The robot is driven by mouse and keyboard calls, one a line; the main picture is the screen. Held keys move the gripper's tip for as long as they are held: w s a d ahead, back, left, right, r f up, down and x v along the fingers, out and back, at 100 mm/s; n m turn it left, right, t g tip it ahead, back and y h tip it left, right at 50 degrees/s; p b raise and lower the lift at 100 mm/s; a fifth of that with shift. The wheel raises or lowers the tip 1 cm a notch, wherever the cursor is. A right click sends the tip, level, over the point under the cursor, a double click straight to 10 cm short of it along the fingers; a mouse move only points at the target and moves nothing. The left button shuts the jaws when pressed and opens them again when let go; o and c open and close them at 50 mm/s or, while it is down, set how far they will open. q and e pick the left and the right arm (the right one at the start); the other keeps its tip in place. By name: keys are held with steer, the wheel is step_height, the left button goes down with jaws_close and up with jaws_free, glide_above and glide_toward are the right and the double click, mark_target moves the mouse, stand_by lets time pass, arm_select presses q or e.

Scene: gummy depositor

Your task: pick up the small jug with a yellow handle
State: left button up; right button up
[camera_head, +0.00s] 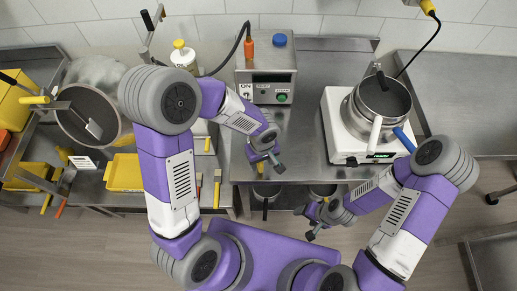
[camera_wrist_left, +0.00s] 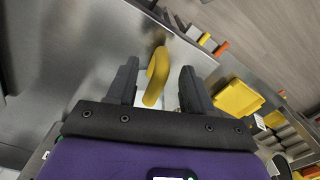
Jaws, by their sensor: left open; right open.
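A curved yellow handle (camera_wrist_left: 157,75) shows in the left wrist view, between the two dark fingers of my left gripper (camera_wrist_left: 159,68). A small pale patch below it may be the jug's body; the rest is hidden by the gripper. In the head view, my left gripper (camera_head: 270,164) is over the front part of the middle steel table, and the jug cannot be made out under it. The left gripper is open, its fingers on either side of the handle with gaps visible. My right gripper (camera_head: 309,224) is open and empty, in front of the table edge.
A control box (camera_head: 266,78) stands at the back of the steel table (camera_head: 300,150). A pot (camera_head: 381,104) sits on a white hot plate (camera_head: 338,130) to the right. At left are a dark pan (camera_head: 78,117) and a yellow tray (camera_head: 124,174).

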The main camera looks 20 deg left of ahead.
arm_select(q)
step_height(320, 180, down, 6)
steer(key=shift+s+r, duration=0.1)
steer(key=shift+r, duration=0.1)
jaws_close()
stand_by(0.4)
